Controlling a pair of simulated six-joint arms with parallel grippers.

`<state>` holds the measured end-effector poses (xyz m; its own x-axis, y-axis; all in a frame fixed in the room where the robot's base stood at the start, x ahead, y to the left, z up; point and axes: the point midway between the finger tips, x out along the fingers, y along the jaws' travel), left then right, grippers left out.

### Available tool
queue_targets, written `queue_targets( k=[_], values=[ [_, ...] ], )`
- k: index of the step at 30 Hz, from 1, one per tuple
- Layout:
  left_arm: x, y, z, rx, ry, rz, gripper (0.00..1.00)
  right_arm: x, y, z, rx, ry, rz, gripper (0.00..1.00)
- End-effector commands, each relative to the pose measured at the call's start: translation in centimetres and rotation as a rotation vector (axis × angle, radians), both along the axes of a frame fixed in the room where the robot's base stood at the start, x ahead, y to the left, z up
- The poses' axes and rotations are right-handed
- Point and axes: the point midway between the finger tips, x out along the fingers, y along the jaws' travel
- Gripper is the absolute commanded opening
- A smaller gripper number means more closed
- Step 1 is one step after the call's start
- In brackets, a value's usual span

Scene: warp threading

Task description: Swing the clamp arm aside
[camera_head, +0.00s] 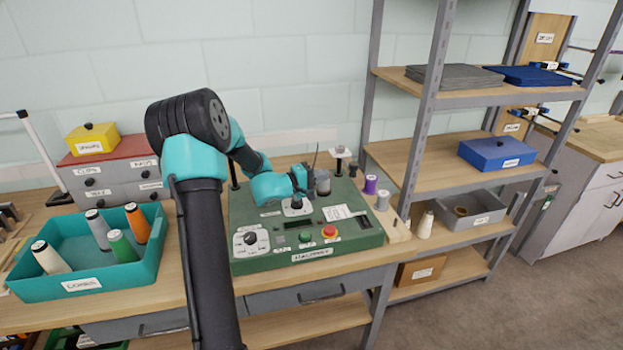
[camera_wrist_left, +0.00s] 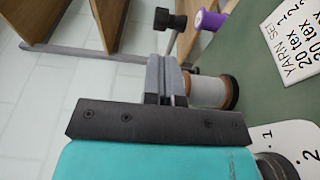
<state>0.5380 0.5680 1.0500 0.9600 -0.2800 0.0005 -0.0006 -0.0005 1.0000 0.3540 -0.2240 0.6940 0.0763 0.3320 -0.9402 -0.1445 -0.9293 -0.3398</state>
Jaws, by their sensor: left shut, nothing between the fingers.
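My left gripper (camera_head: 311,180) is low over the back of the green machine box (camera_head: 262,207). In the left wrist view its fingers (camera_wrist_left: 166,80) are together with nothing held between them. A grey spool with brown ends (camera_wrist_left: 213,92) is just beyond the fingertips; I cannot tell whether they touch. It also shows beside the gripper in the head view (camera_head: 323,183). A black knob on a metal stem (camera_wrist_left: 170,18) stands past the fingers. I cannot pick out the clamp arm with certainty; my arm and gripper hide part of the box top.
A purple spool (camera_head: 371,184) and a grey spool (camera_head: 382,200) stand at the box's right. A red button (camera_head: 329,231) and dials are on its top. A teal tray (camera_head: 84,284) of cones lies left. A metal shelf post (camera_head: 420,120) rises at right.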

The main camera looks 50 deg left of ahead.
Motion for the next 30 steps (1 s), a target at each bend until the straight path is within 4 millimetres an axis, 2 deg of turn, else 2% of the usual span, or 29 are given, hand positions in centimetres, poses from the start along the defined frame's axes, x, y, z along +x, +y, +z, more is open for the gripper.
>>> queue_targets(
  k=[6,13,18,30],
  values=[
    [3.7,-1.1,0.0,0.0,0.0,-0.002,0.0,0.0,0.0,0.0,0.0,0.0,0.0,0.0],
    [6.8,-2.0,0.0,0.0,0.0,-0.001,0.0,0.0,0.0,0.0,0.0,0.0,0.0,0.0],
    [7.7,-2.3,0.0,0.0,0.001,0.0,0.0,0.0,0.0,0.0,0.0,0.0,0.0,0.0],
    [8.1,-2.6,0.0,-0.001,0.0,-0.001,0.0,0.0,0.0,0.0,0.0,0.0,0.0,0.0]
  ],
)
